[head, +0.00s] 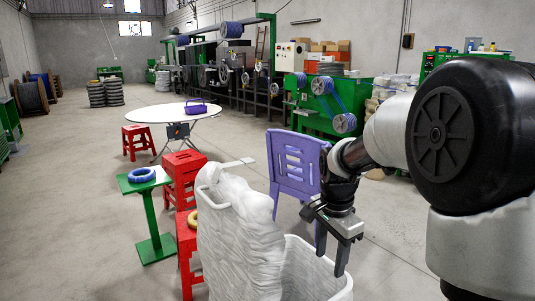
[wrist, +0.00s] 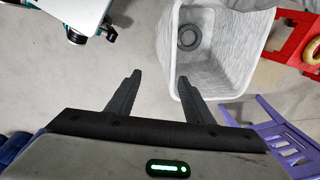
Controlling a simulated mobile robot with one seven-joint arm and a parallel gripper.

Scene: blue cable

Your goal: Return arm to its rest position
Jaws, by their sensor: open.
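My gripper (head: 331,256) hangs at the end of my arm, fingers pointing down, open and empty. In the head view it is in front of the purple chair and above the near white bin (head: 318,278). In the wrist view my fingers (wrist: 158,78) are spread with bare floor between them; the right fingertip overlaps the edge of the white bin (wrist: 228,76). A dark grey ring (wrist: 188,38) shows at the bottom of that bin. A blue cable coil (head: 141,175) lies on a small green stand (head: 155,248) at the left, well away from my gripper.
A tall white bin (head: 238,235) with crumpled, wrap-like material stands left of my gripper. A purple chair (head: 292,165) is just behind it. Red stools (head: 181,172) and a round white table (head: 174,113) stand farther back. Open floor (head: 75,200) lies at the left.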

